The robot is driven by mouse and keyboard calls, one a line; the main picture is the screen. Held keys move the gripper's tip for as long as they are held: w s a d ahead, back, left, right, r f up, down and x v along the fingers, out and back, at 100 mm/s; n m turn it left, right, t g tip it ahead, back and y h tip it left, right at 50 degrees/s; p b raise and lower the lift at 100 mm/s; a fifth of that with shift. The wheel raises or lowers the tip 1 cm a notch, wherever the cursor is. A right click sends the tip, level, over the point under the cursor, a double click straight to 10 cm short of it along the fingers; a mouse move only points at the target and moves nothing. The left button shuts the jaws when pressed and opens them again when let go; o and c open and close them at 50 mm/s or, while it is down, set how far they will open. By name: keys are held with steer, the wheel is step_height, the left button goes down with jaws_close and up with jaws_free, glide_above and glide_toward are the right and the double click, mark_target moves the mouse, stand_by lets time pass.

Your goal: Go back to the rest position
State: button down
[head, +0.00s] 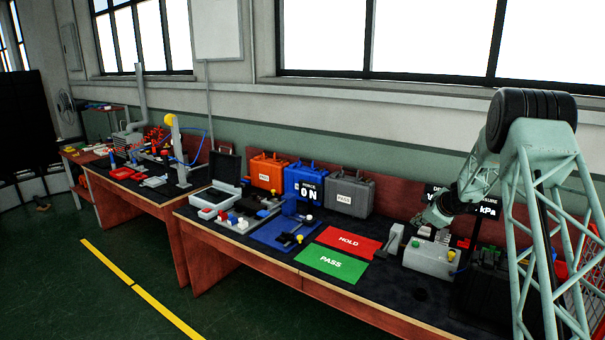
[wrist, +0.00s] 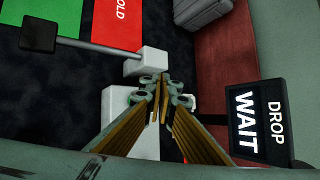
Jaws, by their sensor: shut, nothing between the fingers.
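My gripper (wrist: 160,88) is shut and empty in the wrist view, its fingertips close together. It is above a light grey box-shaped device (wrist: 120,101), part of which the fingers hide. In the head view my arm reaches down over the right end of the bench, and the grey device (head: 430,258) with a yellow knob stands under it. The fingertips are too small to make out in the head view.
A red HOLD mat (head: 348,241) and a green PASS mat (head: 330,261) lie left of the device. Orange (head: 268,172), blue (head: 305,182) and grey (head: 349,193) cases stand along the back. A display reading DROP WAIT (wrist: 259,122) stands close to the gripper's right.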

steer(key=s+a+r+n+g+y, duration=0.1)
steer(key=s+a+r+n, duration=0.4)
steer(key=s+a+r, duration=0.7)
steer(key=s+a+r+n+g+y, duration=0.1)
steer(key=s+a+r+n, duration=0.5)
steer(key=a+r, duration=0.65)
steer(key=s+a+r+n, duration=0.1)
steer(key=s+a+r, duration=0.1)
steer(key=s+r, duration=0.35)
steer(key=s+a+r+n, duration=0.1)
steer(key=s+a+r, duration=0.15)
steer(key=s, duration=0.55)
steer(key=s+a+r+n+g, duration=0.1)
steer(key=s+a+r+n, duration=0.1)
steer(key=s, duration=0.7)
steer(key=s+a+r+n+g, duration=0.1)
steer(key=s+n, duration=0.1)
steer(key=s, duration=0.6)
steer(key=s+a+r+n, duration=0.2)
steer(key=s, duration=0.7)
steer(key=s+d+f+n+h, duration=0.1)
steer(key=s+d+f+n, duration=0.1)
steer(key=s, duration=1.1)
steer(key=s+d+f+n+g+h, duration=0.1)
steer(key=s+d+f+n+h, duration=0.1)
steer(key=s, duration=1.1)
steer(key=shift+s+f+n, duration=0.2)
steer(key=shift+f+n, duration=0.3)
steer(key=shift+n, duration=0.5)
